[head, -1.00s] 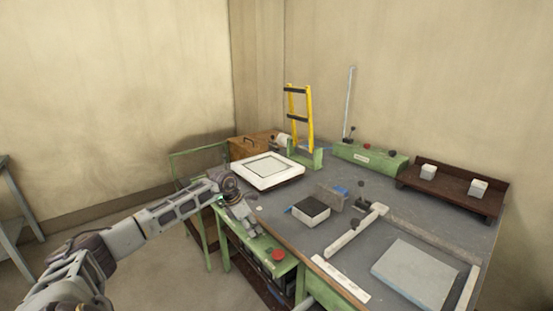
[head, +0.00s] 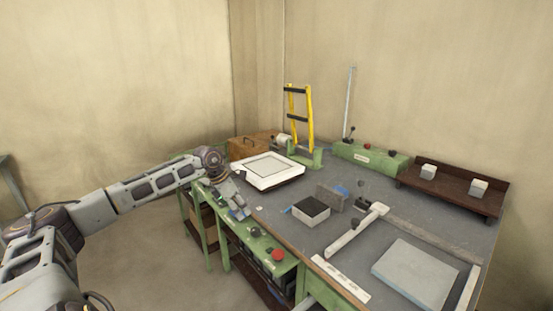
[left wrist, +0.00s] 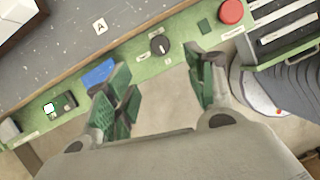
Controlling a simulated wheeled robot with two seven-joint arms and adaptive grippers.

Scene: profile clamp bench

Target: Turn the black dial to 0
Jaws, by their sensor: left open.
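The black dial (left wrist: 159,46) sits on the green front rail of the bench in the left wrist view, with small pale labels around it. A light mark shows on the dial, but its setting is too small to read. The dial (head: 254,232) also shows as a small dark knob in the head view. My left gripper (left wrist: 160,88) is open and empty, its green fingers apart and not touching the dial, which appears beyond the gap between them. In the head view the left gripper (head: 237,208) is over the rail, left of the dial. My right gripper is not in view.
A red button (left wrist: 230,12) is right of the dial on the same green rail (left wrist: 195,43). A blue piece (left wrist: 98,75) is partly behind the left finger. A small switch box (left wrist: 60,104) is farther left. A white-framed plate (head: 268,170) lies on the bench behind the gripper.

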